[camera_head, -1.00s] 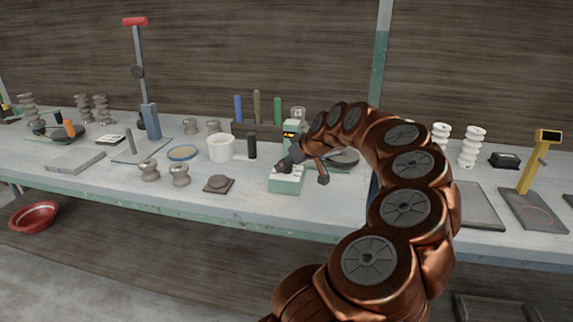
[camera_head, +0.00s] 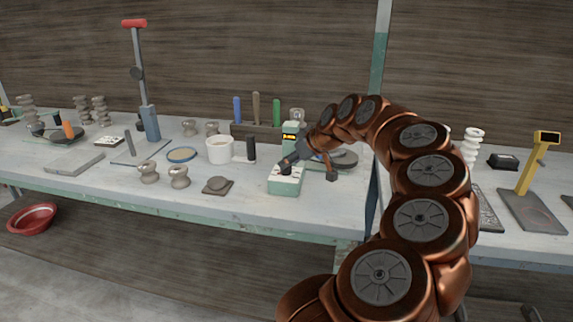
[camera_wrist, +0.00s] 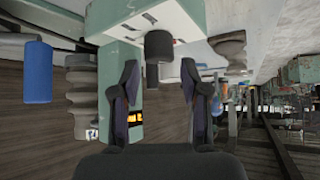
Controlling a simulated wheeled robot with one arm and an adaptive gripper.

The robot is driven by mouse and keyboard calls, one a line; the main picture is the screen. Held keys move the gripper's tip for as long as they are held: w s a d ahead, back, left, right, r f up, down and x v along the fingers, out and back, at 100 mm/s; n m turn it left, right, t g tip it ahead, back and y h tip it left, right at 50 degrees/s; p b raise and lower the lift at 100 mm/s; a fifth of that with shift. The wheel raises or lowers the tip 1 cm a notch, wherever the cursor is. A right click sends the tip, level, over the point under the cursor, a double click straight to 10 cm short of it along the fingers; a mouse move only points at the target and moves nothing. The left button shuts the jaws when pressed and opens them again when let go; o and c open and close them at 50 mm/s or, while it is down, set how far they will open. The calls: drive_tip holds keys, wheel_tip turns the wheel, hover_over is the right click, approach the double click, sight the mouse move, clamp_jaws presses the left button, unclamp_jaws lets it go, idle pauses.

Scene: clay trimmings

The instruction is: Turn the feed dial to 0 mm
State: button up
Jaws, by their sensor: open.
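A pale green machine (camera_head: 285,184) stands near the bench's front edge in the head view, with a small lit display (camera_head: 291,136) on its upright back part. In the wrist view its pale body (camera_wrist: 140,22) fills the top, and a dark round feed dial (camera_wrist: 159,46) sticks out from it. My gripper (camera_wrist: 160,78) is open and empty. Its two fingers stand on either side below the dial, apart from it in the picture. In the head view my gripper (camera_head: 308,172) is beside the machine. The dial's marks and setting cannot be read.
A white mug (camera_head: 220,150) and a dark upright cylinder (camera_head: 251,149) stand left of the machine. A rack of coloured tools (camera_head: 256,131) is behind. A blue bottle-like thing (camera_wrist: 38,72) shows in the wrist view.

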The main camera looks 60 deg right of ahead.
drive_tip(key=v, duration=0.8)
idle(0.5)
drive_tip(key=w+a+r+n+g+y, duration=0.1)
drive_tip(key=w+a, duration=0.3)
drive_tip(key=a, duration=0.4)
drive_tip(key=w+a+r+n+y, duration=0.1)
drive_tip(key=w+a+n, duration=0.1)
drive_tip(key=w+a, duration=0.5)
drive_tip(key=s+a+f+n+g+y, duration=0.1)
drive_tip(key=s+a+f+g, duration=0.15)
drive_tip(key=a, duration=0.85)
drive_tip(key=s+a+f+n+g+y, duration=0.1)
drive_tip(key=a+f+g, duration=0.15)
drive_tip(key=a, duration=0.75)
drive_tip(key=s+a+f+m+g+h, duration=0.1)
drive_tip(key=s+a+f+g, duration=0.1)
drive_tip(key=s+a+f, duration=0.35)
drive_tip(key=s+a+f+m+g, duration=0.1)
drive_tip(key=s+a+f+g, duration=0.15)
drive_tip(key=s, duration=0.55)
drive_tip(key=s+a+f+m+g+h, duration=0.1)
drive_tip(key=s+a+f, duration=0.2)
drive_tip(key=s+f, duration=0.25)
drive_tip(key=s+p+v, duration=0.3)
drive_tip(key=p+v, duration=1)
drive_tip(key=v, duration=0.1)
drive_tip(key=shift+r+t, duration=0.45)
